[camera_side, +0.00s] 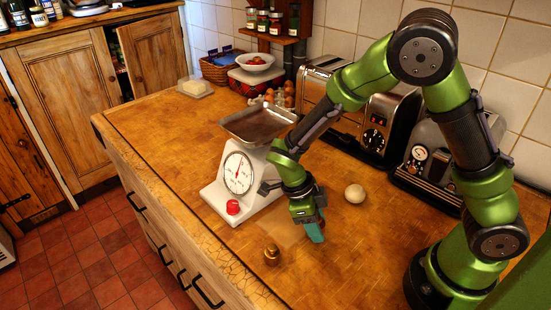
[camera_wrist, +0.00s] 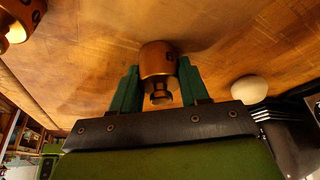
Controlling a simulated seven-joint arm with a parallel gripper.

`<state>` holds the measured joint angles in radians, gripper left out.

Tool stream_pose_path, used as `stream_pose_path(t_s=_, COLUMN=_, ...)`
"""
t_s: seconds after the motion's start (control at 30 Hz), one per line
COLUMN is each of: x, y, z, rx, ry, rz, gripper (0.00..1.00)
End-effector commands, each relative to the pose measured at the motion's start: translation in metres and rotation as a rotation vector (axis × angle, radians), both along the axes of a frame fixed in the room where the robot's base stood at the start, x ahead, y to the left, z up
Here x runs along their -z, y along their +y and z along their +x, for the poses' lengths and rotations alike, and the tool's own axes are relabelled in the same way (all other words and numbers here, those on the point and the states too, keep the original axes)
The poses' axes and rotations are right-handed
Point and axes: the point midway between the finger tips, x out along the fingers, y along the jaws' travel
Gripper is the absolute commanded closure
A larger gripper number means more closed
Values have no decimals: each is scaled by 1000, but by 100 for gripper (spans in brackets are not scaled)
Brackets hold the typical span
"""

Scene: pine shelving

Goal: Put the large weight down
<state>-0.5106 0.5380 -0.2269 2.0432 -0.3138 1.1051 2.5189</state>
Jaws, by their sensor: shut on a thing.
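My gripper (camera_side: 312,228) points down close above the wooden worktop, to the right of the scale. In the wrist view its two green fingers (camera_wrist: 158,92) are shut on a copper-coloured weight (camera_wrist: 157,62), the large weight, with its knob toward me. In the side view this weight is hidden behind the fingers. I cannot tell whether it touches the worktop. A second brass weight (camera_side: 271,254) stands on the worktop to the left of my gripper; it also shows at the upper left of the wrist view (camera_wrist: 22,18).
A white kitchen scale (camera_side: 238,180) with an empty-looking metal pan (camera_side: 258,123) stands left of my gripper. A pale round ball (camera_side: 355,193) lies to its right. The front edge of the worktop (camera_side: 215,254) is near the second weight.

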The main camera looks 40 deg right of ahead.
Motion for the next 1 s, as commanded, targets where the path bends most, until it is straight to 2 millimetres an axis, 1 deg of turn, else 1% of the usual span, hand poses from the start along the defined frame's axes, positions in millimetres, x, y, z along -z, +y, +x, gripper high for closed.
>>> stream_pose_path(t_s=0.1, x=3, y=0, z=0, rx=0, ry=-1, rz=1, gripper=100)
stream_pose_path(t_s=0.13, x=3, y=0, z=0, rx=-1, ry=-1, rz=1, gripper=50)
stream_pose_path(t_s=0.27, x=2, y=0, z=0, rx=-1, ry=0, rz=0, gripper=31)
stream_pose_path(t_s=0.53, x=2, y=0, z=0, rx=-1, ry=0, rz=0, gripper=30)
stream_pose_path(t_s=0.67, x=-5, y=1, z=2, rx=-1, ry=-2, rz=1, gripper=30)
stream_pose_path(t_s=0.77, x=-19, y=5, z=8, rx=-1, ry=-5, rz=1, gripper=30)
stream_pose_path(t_s=1.0, x=-68, y=17, z=24, rx=-2, ry=-6, rz=2, gripper=30)
